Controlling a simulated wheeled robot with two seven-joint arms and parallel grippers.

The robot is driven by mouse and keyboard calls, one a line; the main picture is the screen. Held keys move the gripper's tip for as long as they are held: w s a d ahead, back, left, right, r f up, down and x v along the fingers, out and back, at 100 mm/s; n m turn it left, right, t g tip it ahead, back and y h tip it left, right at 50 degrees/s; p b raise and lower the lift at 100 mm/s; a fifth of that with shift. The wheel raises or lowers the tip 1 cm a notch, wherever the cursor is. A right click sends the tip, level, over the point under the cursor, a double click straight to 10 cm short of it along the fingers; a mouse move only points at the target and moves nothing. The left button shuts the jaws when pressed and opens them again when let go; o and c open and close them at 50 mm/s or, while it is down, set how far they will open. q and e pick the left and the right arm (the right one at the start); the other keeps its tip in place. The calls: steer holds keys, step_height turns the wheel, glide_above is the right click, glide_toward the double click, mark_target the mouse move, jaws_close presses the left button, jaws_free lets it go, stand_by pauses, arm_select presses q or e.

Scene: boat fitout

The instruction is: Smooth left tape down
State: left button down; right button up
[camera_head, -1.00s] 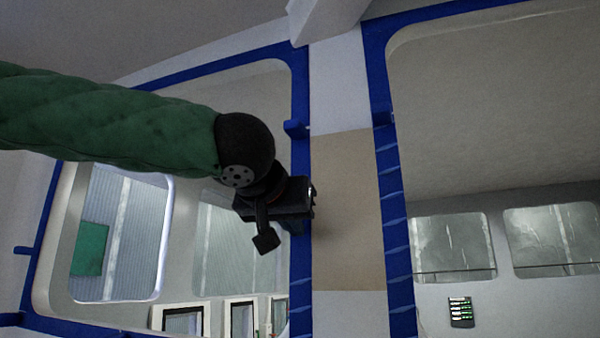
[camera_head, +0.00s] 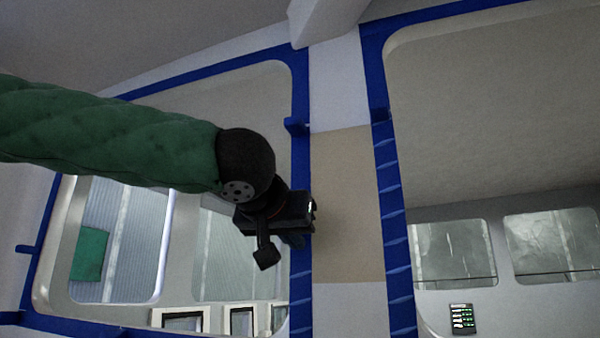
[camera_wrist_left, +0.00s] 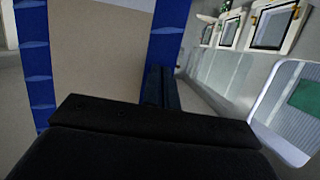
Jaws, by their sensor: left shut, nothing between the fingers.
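The left tape (camera_head: 301,265) is a blue strip running down the right edge of the left window opening. Below my gripper it shows ridges across it; a tab of blue tape (camera_head: 296,126) sticks out above. My left gripper (camera_head: 308,214) is shut and empty, its fingertips at the left tape, covering part of it. In the left wrist view the shut fingers (camera_wrist_left: 160,88) overlap the lower part of the blue strip (camera_wrist_left: 168,35). I cannot tell whether they press on it. My right gripper is not in view.
A tan panel (camera_head: 345,210) lies between the left tape and a second blue tape strip (camera_head: 391,215), which has several ridges. Window openings lie on both sides. A white beam (camera_head: 325,20) juts out at the top.

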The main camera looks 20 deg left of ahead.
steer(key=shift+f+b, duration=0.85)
steer(key=shift+b, duration=0.05)
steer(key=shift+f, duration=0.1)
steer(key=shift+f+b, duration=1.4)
steer(key=shift+b, duration=0.05)
